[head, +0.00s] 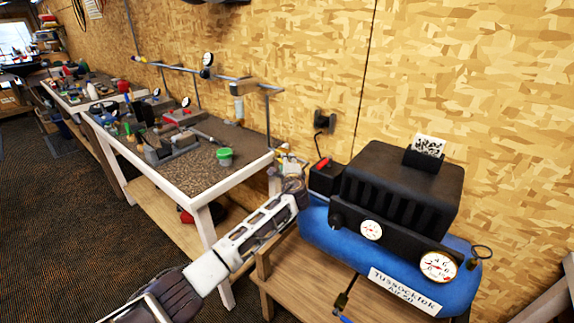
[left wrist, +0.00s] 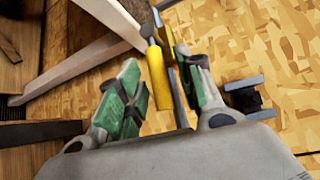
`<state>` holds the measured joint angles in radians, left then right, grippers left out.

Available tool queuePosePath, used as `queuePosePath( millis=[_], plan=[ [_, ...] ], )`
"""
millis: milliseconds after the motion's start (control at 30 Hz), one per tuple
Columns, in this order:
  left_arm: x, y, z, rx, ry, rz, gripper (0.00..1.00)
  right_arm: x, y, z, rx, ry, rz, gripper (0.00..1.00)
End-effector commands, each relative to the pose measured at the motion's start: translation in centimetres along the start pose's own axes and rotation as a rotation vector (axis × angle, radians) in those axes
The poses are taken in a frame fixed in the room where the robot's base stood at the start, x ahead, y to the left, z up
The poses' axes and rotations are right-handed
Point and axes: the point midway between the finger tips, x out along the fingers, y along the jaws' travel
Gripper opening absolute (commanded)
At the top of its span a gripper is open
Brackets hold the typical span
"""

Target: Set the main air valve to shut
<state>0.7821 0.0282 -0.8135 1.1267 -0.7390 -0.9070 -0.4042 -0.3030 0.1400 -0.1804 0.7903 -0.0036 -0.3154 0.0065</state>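A yellow valve lever (left wrist: 157,78) on a thin grey pipe (left wrist: 181,112) shows in the left wrist view, against the chipboard wall; I take it to be the main air valve. My left gripper (left wrist: 162,85) is open, its green-padded fingers spread on either side of the lever and pipe. I cannot tell whether a finger touches the lever. In the head view my left gripper (head: 288,166) is at the pipe drop behind the compressor's left end, and it largely hides the valve. My right gripper is in neither view.
A blue air compressor (head: 327,239) with a black housing and two gauges stands on a wooden stand (head: 305,283), close right of my left arm. A white-framed workbench (head: 247,166) with tools and a green tub (head: 224,156) is to the left. Open floor (head: 70,220) lies further left.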

Motion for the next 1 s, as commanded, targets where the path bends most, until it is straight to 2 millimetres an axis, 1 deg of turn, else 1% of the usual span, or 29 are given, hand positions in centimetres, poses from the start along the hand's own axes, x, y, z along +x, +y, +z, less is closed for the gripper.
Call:
queuePosePath(
  millis=[100, 300, 367, 400, 867, 1000],
  plan=[
    [-0.01, -0.01, 0.00, 0.000, 0.000, 0.000, 0.35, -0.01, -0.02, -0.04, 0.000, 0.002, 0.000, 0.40],
    [-0.01, 0.00, 0.01, 0.000, 0.000, 0.000, 0.09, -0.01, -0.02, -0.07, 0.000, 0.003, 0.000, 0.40],
    [-0.01, 0.00, 0.01, 0.000, 0.000, 0.000, 0.02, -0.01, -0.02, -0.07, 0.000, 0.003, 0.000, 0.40],
    [-0.01, 0.01, 0.01, 0.001, 0.000, 0.000, 0.00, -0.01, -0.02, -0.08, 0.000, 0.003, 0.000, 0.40],
    [-0.02, -0.02, 0.02, -0.004, 0.001, 0.005, 0.00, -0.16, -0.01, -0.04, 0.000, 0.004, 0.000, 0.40],
    [-0.04, -0.15, 0.02, -0.013, 0.004, 0.015, 0.00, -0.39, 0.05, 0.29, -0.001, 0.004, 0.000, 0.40]
  ],
)
